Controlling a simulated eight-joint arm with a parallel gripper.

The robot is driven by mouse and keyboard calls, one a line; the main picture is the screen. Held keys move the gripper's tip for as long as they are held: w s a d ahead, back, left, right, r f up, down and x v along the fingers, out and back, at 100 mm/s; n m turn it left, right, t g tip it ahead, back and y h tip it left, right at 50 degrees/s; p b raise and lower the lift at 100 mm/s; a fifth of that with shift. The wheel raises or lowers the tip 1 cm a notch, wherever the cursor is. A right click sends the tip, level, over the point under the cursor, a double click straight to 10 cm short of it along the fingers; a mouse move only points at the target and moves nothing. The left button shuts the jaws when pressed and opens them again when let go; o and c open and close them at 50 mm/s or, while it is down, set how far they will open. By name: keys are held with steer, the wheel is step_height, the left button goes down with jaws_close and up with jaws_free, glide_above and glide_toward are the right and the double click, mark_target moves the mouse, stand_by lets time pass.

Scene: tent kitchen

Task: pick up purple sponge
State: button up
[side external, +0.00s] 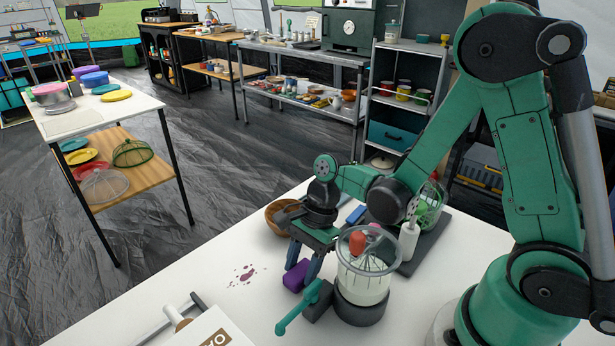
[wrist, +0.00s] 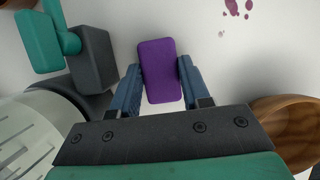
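The purple sponge (wrist: 160,70) lies on the white table, slightly tilted in the wrist view. It also shows in the side view (side external: 296,276), partly hidden by my fingers. My gripper (wrist: 159,66) is above it, pointing down, with one blue finger on each side of the sponge. The fingers stand apart; the right finger looks very close to the sponge's edge, and a thin gap shows along part of the left side. I cannot tell whether they touch it. In the side view my gripper (side external: 303,267) is low over the table.
A blender-like machine with a clear jar (side external: 366,262) and green handle (side external: 298,307) stands close beside my gripper. A wooden bowl (side external: 283,215) is behind it; its rim shows at right in the wrist view (wrist: 288,125). Purple stains (side external: 243,275) mark the free table left of the sponge.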

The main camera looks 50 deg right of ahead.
mark_target(302, 269)
jaws_close()
step_height(302, 269, up, 20)
stand_by(0.7)
